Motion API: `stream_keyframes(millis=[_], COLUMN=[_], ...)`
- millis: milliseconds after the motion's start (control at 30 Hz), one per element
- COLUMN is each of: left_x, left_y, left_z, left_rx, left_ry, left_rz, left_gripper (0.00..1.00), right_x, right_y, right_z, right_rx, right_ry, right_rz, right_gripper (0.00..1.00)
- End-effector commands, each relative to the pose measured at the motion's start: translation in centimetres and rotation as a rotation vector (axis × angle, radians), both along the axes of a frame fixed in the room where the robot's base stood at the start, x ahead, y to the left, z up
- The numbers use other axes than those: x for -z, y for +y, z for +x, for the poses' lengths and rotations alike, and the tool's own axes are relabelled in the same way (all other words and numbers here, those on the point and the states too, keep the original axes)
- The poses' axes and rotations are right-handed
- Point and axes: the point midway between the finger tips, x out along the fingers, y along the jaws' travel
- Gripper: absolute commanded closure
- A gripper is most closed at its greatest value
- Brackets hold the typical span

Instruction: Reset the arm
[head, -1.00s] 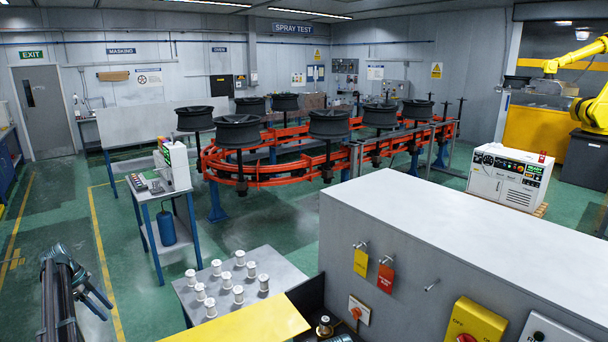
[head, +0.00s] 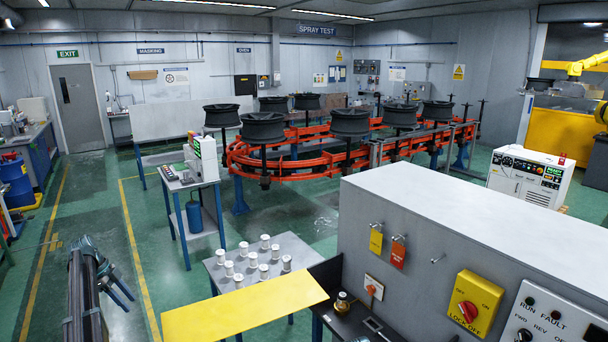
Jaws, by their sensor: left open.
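My left arm comes in at the lower left, dark and tube-like, pointing away from me. Its left gripper (head: 124,291) has two blue-grey fingers spread apart with nothing between them. It is over the green floor, left of the small table with white spools, and touches nothing that I can see. My right arm and right gripper do not show.
Several white spools (head: 252,271) stand on a grey table (head: 218,264); a yellow panel (head: 243,308) is in front. A grey cabinet (head: 471,207) fills the right. Black wheels (head: 262,127) sit on an orange conveyor (head: 290,171). Green floor is clear around the gripper.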

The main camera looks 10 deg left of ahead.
Motion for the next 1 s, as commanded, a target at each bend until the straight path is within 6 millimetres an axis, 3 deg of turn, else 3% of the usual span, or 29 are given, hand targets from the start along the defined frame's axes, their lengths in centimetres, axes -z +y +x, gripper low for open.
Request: stream_keyframes(millis=[333,567,767,867,1000], left_x=[1.1,2.4,4.1,5.5,7.7], left_y=[-5.2,-11.5,-19.8,-26.0,-35.7], left_z=[0.7,1.0,0.6,-0.4,-3.4], left_rx=[-0.043,-0.097,-0.176,-0.237,-0.355], left_ry=[0.051,0.108,0.181,0.227,0.29], left_rz=[0.012,0.033,0.071,0.106,0.175], left_gripper=[0.53,0.53,0.53,0.53,0.53], right_x=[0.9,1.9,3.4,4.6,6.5], right_y=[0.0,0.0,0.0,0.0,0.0], right_z=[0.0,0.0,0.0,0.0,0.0], right_rx=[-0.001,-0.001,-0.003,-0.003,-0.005], right_ry=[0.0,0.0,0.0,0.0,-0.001], right_rz=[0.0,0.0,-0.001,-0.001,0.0], right_gripper=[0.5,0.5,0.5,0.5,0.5])
